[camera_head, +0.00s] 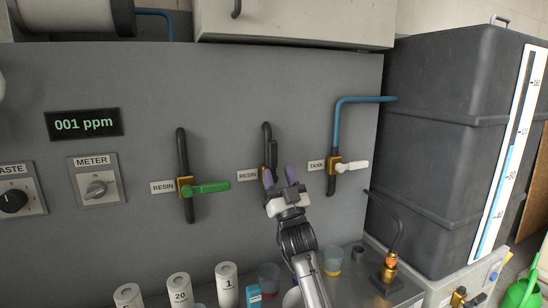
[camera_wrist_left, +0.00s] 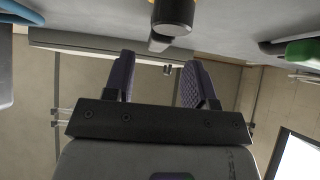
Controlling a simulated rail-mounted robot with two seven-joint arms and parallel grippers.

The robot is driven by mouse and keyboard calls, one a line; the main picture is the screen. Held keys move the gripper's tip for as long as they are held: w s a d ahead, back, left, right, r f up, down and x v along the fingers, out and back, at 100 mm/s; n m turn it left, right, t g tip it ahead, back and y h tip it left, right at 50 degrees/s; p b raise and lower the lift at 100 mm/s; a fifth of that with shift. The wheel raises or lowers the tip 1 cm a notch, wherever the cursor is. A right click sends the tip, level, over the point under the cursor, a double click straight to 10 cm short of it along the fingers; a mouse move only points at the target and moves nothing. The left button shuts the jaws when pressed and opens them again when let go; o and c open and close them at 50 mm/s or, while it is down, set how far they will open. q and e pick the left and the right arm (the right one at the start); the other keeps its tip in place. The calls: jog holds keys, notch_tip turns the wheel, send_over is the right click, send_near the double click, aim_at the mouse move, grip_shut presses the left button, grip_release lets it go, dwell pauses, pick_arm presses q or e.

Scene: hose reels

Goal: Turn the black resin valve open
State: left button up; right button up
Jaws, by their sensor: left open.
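The black resin valve (camera_head: 273,154) is in the middle of the grey panel, on a dark vertical pipe beside a "RESIN" label. Its black lever appears to point up along the pipe; its lower body is partly hidden by my gripper. My left gripper (camera_head: 280,178) is open just in front of and below the lever, its two purple fingers pointing up toward it. In the left wrist view a dark, brass-ringed valve part (camera_wrist_left: 172,18) shows at the top, beyond the two open fingertips (camera_wrist_left: 160,68). Nothing is between the fingers there. My right gripper is not in view.
A green-handled valve (camera_head: 208,188) is to the left and a white-handled tank valve (camera_head: 352,166) to the right, both levers pointing right. A dark tank (camera_head: 440,130) is at right. The display (camera_head: 84,123) reads 001 ppm.

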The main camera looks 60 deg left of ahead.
pick_arm(q)
jog(key=p+v, duration=0.1)
jog(key=v, duration=0.6)
jog(key=shift+d+f, duration=0.15)
jog(key=shift+d, duration=0.05)
dwell(0.4)
